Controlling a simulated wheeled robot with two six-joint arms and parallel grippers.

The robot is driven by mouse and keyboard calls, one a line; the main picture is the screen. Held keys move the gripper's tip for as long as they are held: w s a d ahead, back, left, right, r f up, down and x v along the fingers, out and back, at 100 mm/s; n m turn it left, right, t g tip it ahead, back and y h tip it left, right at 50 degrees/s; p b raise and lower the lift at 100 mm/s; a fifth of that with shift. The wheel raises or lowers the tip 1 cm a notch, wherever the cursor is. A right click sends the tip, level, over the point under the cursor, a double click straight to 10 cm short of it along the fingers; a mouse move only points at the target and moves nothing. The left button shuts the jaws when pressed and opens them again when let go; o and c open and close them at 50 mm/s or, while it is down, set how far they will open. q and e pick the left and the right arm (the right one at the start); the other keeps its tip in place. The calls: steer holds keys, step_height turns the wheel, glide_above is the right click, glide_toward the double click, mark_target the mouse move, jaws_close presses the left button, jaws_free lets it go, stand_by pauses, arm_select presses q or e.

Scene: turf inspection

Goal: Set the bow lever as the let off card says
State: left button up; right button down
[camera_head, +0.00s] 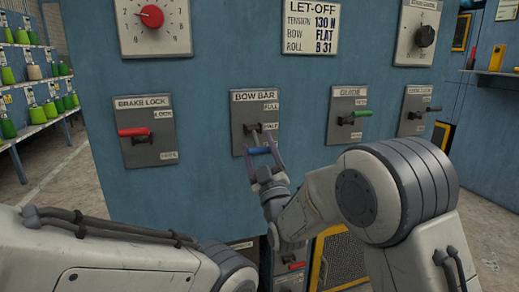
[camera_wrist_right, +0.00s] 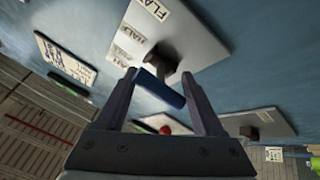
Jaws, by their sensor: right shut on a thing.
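The let-off card (camera_head: 311,27) reads tension 130 N, bow FLAT, roll B 31. The bow bar plate (camera_head: 243,112) carries a lever with a blue handle (camera_head: 259,150); FULL is marked at its top and HALF below. The handle stands low, near the plate's bottom edge. The right wrist view shows the FLAT label (camera_wrist_right: 163,10) on the plate, beside HALF. My right gripper (camera_head: 263,160) is shut on the blue handle (camera_wrist_right: 160,91), which lies between its fingertips in the right wrist view. My left gripper is out of view; only its arm shows.
Brake lock lever (camera_head: 134,132) with a red handle is to the left. Guide lever (camera_head: 355,115) with a green handle and a black-handled lever (camera_head: 419,113) are to the right. A red dial (camera_head: 151,17) is above. Shelves of cones (camera_head: 35,100) stand far left.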

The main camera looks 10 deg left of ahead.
steer(key=shift+c, duration=1.2)
jaws_free()
steer(key=shift+f, duration=0.2)
steer(key=v, duration=1)
steer(key=shift+p, duration=0.45)
steer(key=shift+s+f, duration=0.1)
steer(key=shift+s, duration=0.05)
